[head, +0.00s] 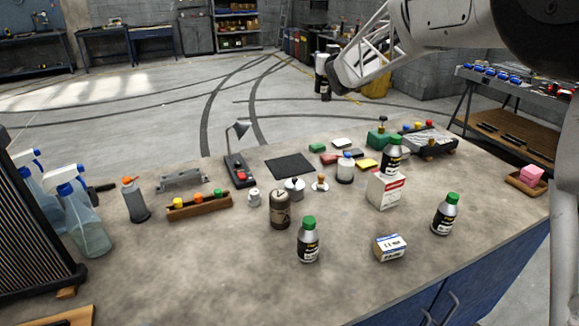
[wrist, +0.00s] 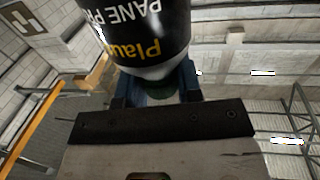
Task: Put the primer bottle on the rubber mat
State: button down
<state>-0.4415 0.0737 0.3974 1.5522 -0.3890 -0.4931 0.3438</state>
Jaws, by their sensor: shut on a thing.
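The primer bottle (wrist: 150,35) is black-labelled with "PANE PR" and yellow letters, and it fills the upper middle of the wrist view. My gripper (wrist: 158,92) is shut on it near its shoulder. The rubber mat (head: 290,165) is a flat black square lying bare on the bench, well below and nearer than my gripper.
Green-capped bottles stand on the bench (head: 350,290): one at front centre (head: 308,245), one at right (head: 444,216), one on a white box (head: 385,192). Near the mat are a lamp (head: 238,160), a metal-lidded pot (head: 295,190), a stamp (head: 320,183) and colored blocks (head: 330,158).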

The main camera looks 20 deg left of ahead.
jog(key=s+a+n+g+y, duration=0.1)
jog(key=s+a, duration=0.2)
jog(key=a, duration=0.9)
notch_tip(320, 180, down, 18)
jog(key=shift+s+f, duration=0.15)
jog(key=shift+a+f, duration=0.1)
notch_tip(320, 180, down, 6)
jog(key=shift+f, duration=2.05)
